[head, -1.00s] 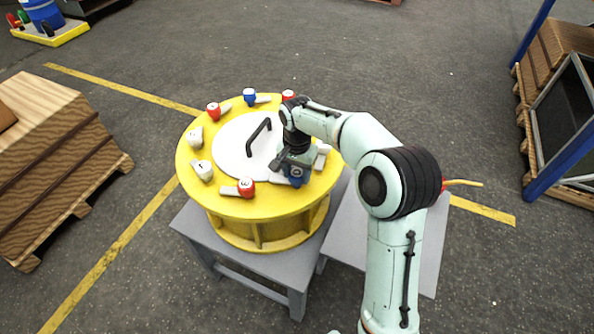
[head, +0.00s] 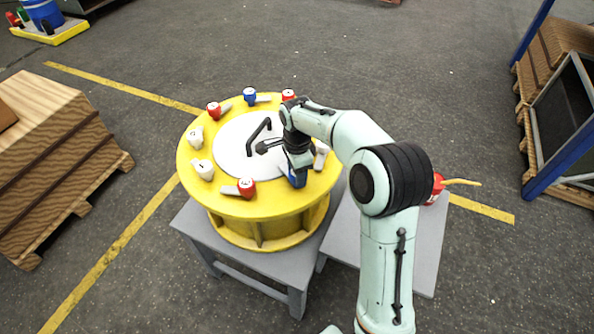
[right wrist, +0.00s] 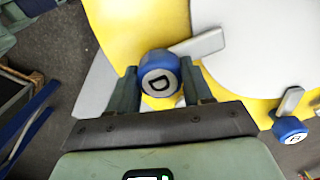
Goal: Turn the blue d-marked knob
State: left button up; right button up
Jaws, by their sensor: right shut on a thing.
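The blue d-marked knob (head: 297,180) is at the near right edge of the yellow round drum top, partly hidden by my right gripper (head: 297,170). In the right wrist view, the knob (right wrist: 160,80) shows a dark D on its pale face, with a grey lever running from it up and to the right. My right gripper (right wrist: 161,88) is shut on the knob, one finger on each side. My left gripper is not in view.
The drum's yellow top (head: 225,205) carries several red, white and blue knobs around a white centre disc (head: 228,157) with a black handle (head: 258,137). A grey table (head: 375,245) adjoins on the right, with a red item (head: 437,187) partly hidden by my arm.

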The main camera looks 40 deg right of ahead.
jog(key=shift+r+m, duration=0.1)
jog(key=shift+m, duration=0.2)
jog(key=o, duration=1)
pick_arm(q)
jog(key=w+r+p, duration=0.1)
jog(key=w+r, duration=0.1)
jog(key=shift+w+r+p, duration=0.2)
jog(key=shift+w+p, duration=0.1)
jog(key=shift+p, duration=0.1)
pick_arm(e)
notch_tip(320, 180, up, 13)
jog(key=shift+r, duration=0.15)
